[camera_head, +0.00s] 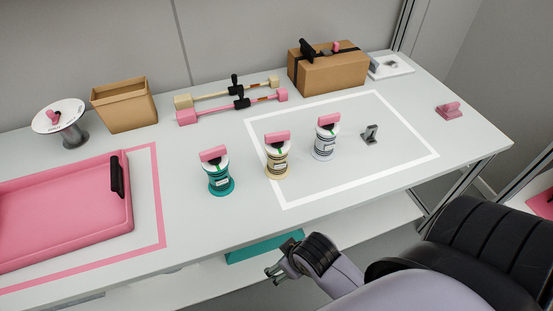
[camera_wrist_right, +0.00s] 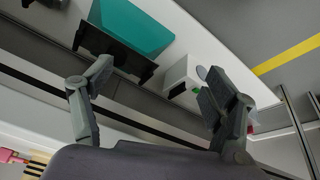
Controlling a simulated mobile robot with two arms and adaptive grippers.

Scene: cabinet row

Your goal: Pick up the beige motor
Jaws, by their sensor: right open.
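The beige motor (camera_head: 277,160) stands upright on the table, just inside the left edge of a white-outlined area, with a pink block on top. A teal motor (camera_head: 218,177) stands to its left and a white-grey motor (camera_head: 325,142) to its right, both with similar pink tops. My right gripper (camera_head: 273,272) is in front of the table's front edge, apart from the motors and nearer to me. It is open and empty in the right wrist view (camera_wrist_right: 158,92). The motors cannot be made out in the wrist view. My left gripper is not in view.
A pink tray (camera_head: 70,212) with a black handle lies at the left. Behind are a cardboard bin (camera_head: 124,106), pink and beige bars, and a brown box (camera_head: 328,72). A small grey bracket (camera_head: 370,134) stands right of the motors. The table in front of the motors is clear.

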